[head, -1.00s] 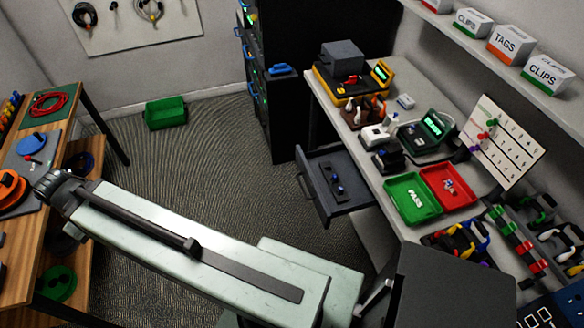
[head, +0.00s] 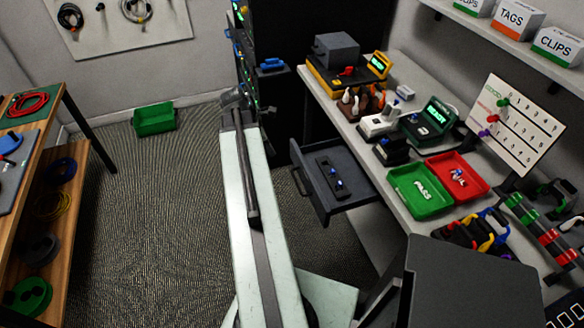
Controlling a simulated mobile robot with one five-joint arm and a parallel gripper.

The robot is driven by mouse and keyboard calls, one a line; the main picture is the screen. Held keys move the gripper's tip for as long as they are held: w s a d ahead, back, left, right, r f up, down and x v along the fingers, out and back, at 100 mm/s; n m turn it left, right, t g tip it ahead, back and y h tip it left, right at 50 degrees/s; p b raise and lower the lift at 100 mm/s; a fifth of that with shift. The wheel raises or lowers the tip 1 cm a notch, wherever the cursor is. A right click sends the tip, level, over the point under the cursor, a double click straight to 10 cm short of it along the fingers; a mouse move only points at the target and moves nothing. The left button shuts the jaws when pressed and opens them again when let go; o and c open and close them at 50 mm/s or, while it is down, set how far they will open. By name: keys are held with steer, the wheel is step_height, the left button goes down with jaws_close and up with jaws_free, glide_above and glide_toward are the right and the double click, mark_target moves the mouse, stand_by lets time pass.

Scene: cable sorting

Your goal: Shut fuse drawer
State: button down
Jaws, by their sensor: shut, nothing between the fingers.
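The fuse drawer (head: 311,179) is a dark grey drawer under the right-hand bench. It stands pulled out, with its handle (head: 299,169) on the side facing the aisle. A dark strip with small blue-topped parts (head: 336,178) lies inside it. My pale arm reaches up the middle of the picture, left of the drawer and apart from it in the picture. My gripper (head: 237,97) is at the dark far end of the arm, in front of the rack. It is shut and empty, small and hard to make out.
The bench above the drawer holds a green tray (head: 402,204), a red tray (head: 479,187) and several devices. A black rack (head: 330,20) stands behind. A wooden table (head: 42,170) is at left. A green bin (head: 154,119) sits on the floor. The carpet between is clear.

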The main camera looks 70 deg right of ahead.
steer(key=s+d+f+b, duration=0.5)
steer(key=s+f+b, duration=0.1)
steer(key=f+b, duration=0.3)
steer(key=shift+f, duration=0.1)
